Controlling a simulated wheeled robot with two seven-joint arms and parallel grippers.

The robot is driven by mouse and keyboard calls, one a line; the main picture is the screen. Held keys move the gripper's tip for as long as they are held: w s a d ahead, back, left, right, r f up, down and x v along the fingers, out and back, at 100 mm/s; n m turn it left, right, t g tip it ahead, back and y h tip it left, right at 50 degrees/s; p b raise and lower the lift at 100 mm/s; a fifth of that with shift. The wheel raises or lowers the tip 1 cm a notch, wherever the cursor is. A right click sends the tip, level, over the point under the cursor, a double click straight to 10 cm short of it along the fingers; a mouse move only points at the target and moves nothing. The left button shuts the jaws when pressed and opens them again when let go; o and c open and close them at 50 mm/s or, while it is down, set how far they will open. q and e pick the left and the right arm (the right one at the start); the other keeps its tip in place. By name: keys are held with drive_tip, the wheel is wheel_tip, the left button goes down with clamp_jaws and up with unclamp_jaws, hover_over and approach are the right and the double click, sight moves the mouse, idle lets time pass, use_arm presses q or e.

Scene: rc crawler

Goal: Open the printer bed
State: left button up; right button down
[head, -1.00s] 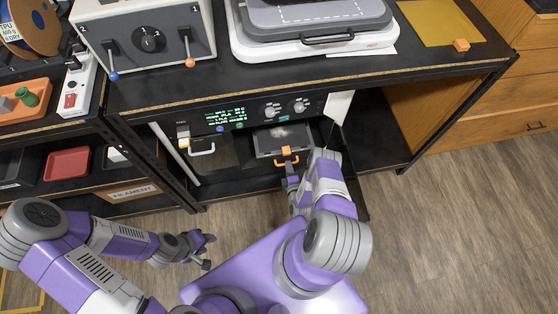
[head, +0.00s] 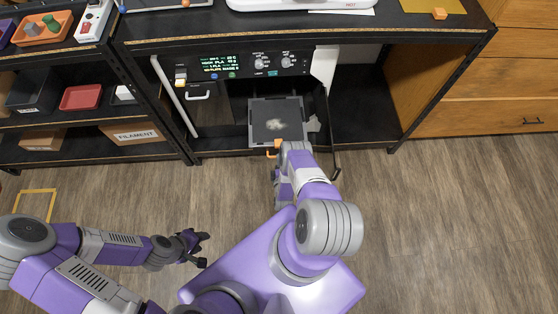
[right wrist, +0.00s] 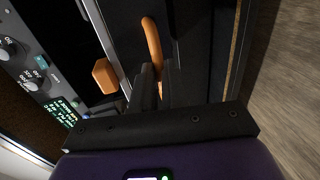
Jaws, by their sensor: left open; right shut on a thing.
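The printer (head: 245,66) sits in the shelf bay, with a lit display and knobs on its front panel. Its bed (head: 262,128) is a dark plate in a grey frame, pulled out of the printer toward me. The orange handle (head: 268,149) is at the bed's front edge. My right gripper (head: 280,158) is shut on the handle, partly hidden by my own arm. In the right wrist view the handle (right wrist: 151,40) runs down between the fingers (right wrist: 160,85). My left gripper (head: 203,249) is open and empty, low over the floor.
An open dark door (head: 328,135) stands right of the bed, close to my right forearm. A white bar (head: 174,95) is at the bay's left. Left shelves hold a red tray (head: 82,97) and a FILAMENT box (head: 138,134). The wooden floor at right is clear.

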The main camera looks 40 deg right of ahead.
drive_tip(key=shift+w, duration=0.1)
drive_tip(key=c, duration=1.2)
unclamp_jaws()
drive_tip(key=shift+o, duration=0.2)
drive_tip(key=p+v, duration=0.2)
drive_tip(key=v, duration=0.5)
drive_tip(key=shift+s+a, duration=0.2)
drive_tip(key=shift+s, duration=0.05)
drive_tip(key=shift+w+r, duration=0.1)
drive_tip(key=shift+r, duration=0.05)
